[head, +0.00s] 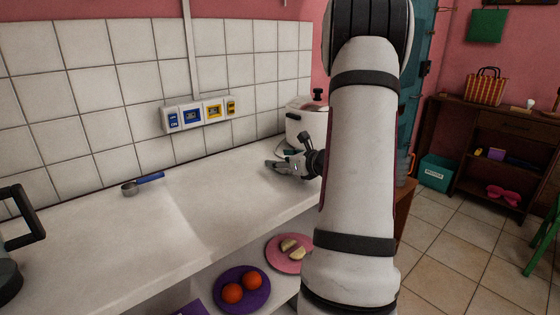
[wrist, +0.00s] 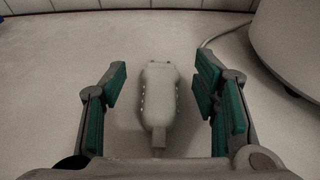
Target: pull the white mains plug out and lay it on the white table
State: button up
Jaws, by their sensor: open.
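The white mains plug (wrist: 157,100) lies on the white table (wrist: 60,55) in the wrist view, with its prong end pointing away from me and its cord end toward my palm. It is out of any socket. My gripper (wrist: 161,82) is open, one green-padded finger on each side of the plug, with a gap on both sides. In the head view my gripper (head: 282,166) is low over the table, near the white lidded pot; the plug cannot be made out there. The socket strip (head: 199,113) is on the tiled wall, with no plug seen in it.
The white pot (head: 300,122) stands close to my gripper; a pale cord (wrist: 222,32) runs beside it. The table between is clear. Plates of food (head: 290,262) sit on the shelf below.

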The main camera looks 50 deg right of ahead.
jog(key=v, duration=1.1)
jog(key=shift+s+a, duration=0.1)
jog(key=shift+s, duration=0.05)
jog(key=w+a+r+n+y, duration=0.1)
jog(key=a, duration=0.1)
jog(key=w+a+n+y, duration=0.1)
jog(key=w+a+n, duration=0.1)
jog(key=a, duration=0.1)
jog(key=w+a+r+n+y, duration=0.1)
jog(key=a, duration=0.2)
jog(key=shift+w+a+r, duration=0.2)
jog(key=shift+w+r, duration=0.15)
jog(key=shift+w, duration=0.05)
jog(key=w+a+r+n+g+y, duration=0.15)
jog(key=a+n+y, duration=0.35)
jog(key=a, duration=0.6)
jog(key=a+r+n+g+y, duration=0.25)
jog(key=a+n, duration=0.45)
jog(key=a, duration=0.4)
jog(key=s+a+f+n+g+h, duration=0.3)
jog(key=s+a+n+g, duration=0.6)
jog(key=s+a+n, duration=0.65)
jog(key=s+d+n+h, duration=0.3)
jog(key=s+n+h, duration=0.1)
jog(key=s+n, duration=0.3)
notch_tip(320, 180, up, 18)
jog(key=t+p, duration=0.3)
jog(key=p, duration=1.4)
jog(key=shift+r, duration=0.2)
jog(key=shift+s+a, duration=0.1)
